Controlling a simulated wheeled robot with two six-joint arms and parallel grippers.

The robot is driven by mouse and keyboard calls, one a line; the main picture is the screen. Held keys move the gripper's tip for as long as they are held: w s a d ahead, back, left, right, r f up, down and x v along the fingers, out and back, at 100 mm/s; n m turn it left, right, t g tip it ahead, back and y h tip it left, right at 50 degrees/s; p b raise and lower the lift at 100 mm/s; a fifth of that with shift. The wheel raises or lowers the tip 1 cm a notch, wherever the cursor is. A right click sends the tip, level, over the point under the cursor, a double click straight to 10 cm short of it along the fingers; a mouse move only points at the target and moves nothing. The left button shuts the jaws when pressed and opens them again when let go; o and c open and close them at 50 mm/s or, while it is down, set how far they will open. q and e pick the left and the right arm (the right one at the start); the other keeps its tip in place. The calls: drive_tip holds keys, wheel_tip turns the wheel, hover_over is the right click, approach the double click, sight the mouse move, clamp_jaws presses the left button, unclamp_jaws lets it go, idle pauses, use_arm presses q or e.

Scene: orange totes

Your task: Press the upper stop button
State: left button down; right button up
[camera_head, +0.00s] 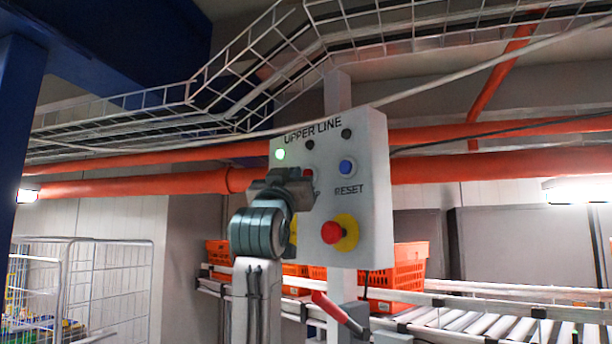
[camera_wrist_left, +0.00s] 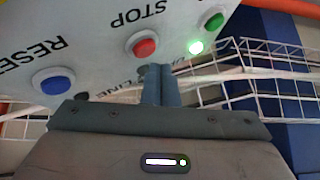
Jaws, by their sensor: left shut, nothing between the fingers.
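The white control panel (camera_head: 375,190) is marked UPPER LINE. Its red stop button (camera_head: 308,173) is mostly hidden behind my left gripper (camera_head: 300,185) in the head view. In the left wrist view, the red stop button (camera_wrist_left: 144,44) shows clearly beside the word STOP. The shut, empty fingers of my left gripper (camera_wrist_left: 160,68) point at the panel, with their tips just below the red button in that picture. I cannot tell whether they touch the panel. My right gripper is not in view.
A blue reset button (camera_head: 347,167) and a red mushroom button on yellow (camera_head: 332,232) share the panel. A green lamp (camera_head: 280,154) is lit. A green button (camera_wrist_left: 213,20) shows in the wrist view. Orange totes (camera_head: 410,262) stand on a conveyor behind; orange pipes run across.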

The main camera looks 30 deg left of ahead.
use_arm(q)
drive_tip(key=shift+h, duration=0.3)
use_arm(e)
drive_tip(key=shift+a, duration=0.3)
use_arm(q)
drive_tip(key=shift+w, duration=0.15)
idle(0.4)
drive_tip(key=shift+w+d, duration=0.1)
drive_tip(key=shift+w, duration=0.15)
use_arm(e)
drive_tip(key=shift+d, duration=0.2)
use_arm(q)
drive_tip(key=shift+w+d, duration=0.1)
drive_tip(key=shift+w, duration=0.15)
idle(0.3)
drive_tip(key=shift+w, duration=0.2)
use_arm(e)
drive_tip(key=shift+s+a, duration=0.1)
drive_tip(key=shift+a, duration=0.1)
use_arm(q)
drive_tip(key=shift+s, duration=0.15)
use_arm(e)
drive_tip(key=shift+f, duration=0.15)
use_arm(q)
drive_tip(key=shift+s+a+b, duration=0.2)
drive_tip(key=shift+s+b, duration=0.25)
drive_tip(key=shift+s, duration=0.15)
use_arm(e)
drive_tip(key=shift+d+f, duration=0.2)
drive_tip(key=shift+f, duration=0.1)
